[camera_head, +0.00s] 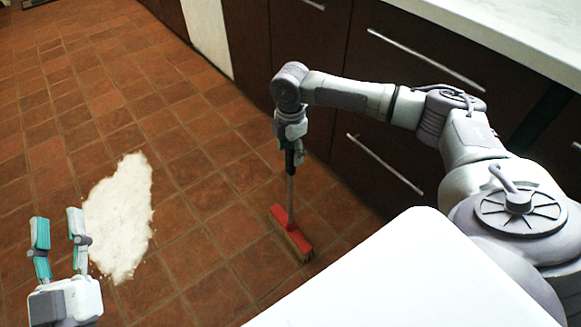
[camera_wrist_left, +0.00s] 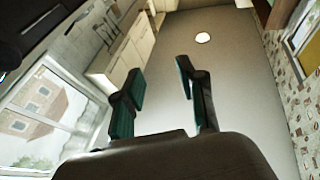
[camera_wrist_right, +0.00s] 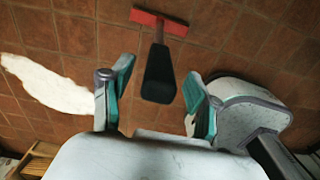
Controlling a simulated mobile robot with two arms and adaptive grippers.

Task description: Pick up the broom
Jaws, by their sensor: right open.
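The broom (camera_head: 290,234) stands upright on the tiled floor, with a red head and a black grip at the top of its handle. In the right wrist view its black grip (camera_wrist_right: 158,76) points toward my right gripper (camera_wrist_right: 156,106), between the two fingers, with gaps on both sides. In the head view my right gripper (camera_head: 291,146) is right at the top of the handle, pointing down; its fingers are open. My left gripper (camera_head: 59,240) is at the lower left, away from the broom. Its fingers (camera_wrist_left: 160,92) are apart with nothing between them.
A white powdery patch (camera_head: 118,215) lies on the floor between my left gripper and the broom. Dark cabinets (camera_head: 310,45) with long metal handles stand just behind my right arm. A white countertop (camera_head: 500,30) is at the upper right. The tiled floor is otherwise open to the left.

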